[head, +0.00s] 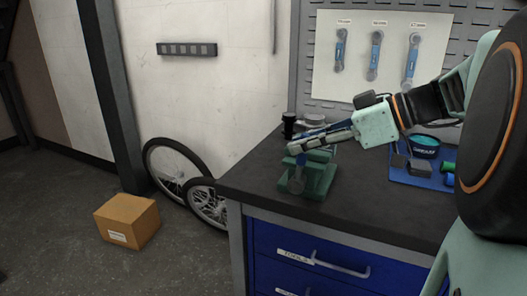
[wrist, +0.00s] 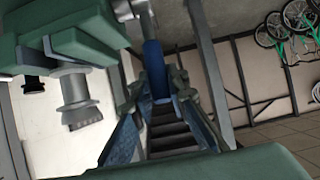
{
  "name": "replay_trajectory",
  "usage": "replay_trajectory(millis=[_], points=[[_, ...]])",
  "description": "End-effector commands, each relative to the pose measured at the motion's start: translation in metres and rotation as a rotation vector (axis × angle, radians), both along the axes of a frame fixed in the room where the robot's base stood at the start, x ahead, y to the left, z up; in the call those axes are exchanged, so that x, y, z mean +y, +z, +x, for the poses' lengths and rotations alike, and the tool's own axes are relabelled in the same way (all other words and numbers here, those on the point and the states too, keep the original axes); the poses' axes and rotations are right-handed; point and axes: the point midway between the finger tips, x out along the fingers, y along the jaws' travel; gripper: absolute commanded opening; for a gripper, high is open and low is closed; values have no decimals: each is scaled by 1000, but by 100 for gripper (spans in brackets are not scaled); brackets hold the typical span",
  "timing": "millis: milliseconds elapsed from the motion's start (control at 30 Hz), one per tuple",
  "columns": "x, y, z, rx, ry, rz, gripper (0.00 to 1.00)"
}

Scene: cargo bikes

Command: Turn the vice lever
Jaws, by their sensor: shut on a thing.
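A green vice (head: 318,178) stands on the dark bench top near its left end. Part of its green body fills the upper left of the wrist view (wrist: 75,42). The vice lever, with a blue grip (wrist: 153,68) and a grey end, sits between my fingertips in the wrist view. In the head view, part of the lever (head: 298,180) shows at the vice's front left. My gripper (head: 296,150) reaches in from the right above the vice. Its fingers (wrist: 160,88) are shut on the lever's blue grip. The fingers hide part of the lever in the head view.
A blue tray (head: 415,180) with a tub and small parts lies right of the vice. A black cylinder (head: 289,125) stands behind the vice. Wrenches hang on a white board (head: 345,85). A cardboard box (head: 128,220) and wheels (head: 175,170) are on the floor.

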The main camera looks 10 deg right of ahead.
Motion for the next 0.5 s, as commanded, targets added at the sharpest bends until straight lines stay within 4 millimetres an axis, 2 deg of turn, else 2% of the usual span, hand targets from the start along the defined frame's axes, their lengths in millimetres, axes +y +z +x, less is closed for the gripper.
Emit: replay_trajectory(millis=[500], points=[[-4, -1, -2, -16, -2, 26, 0]])
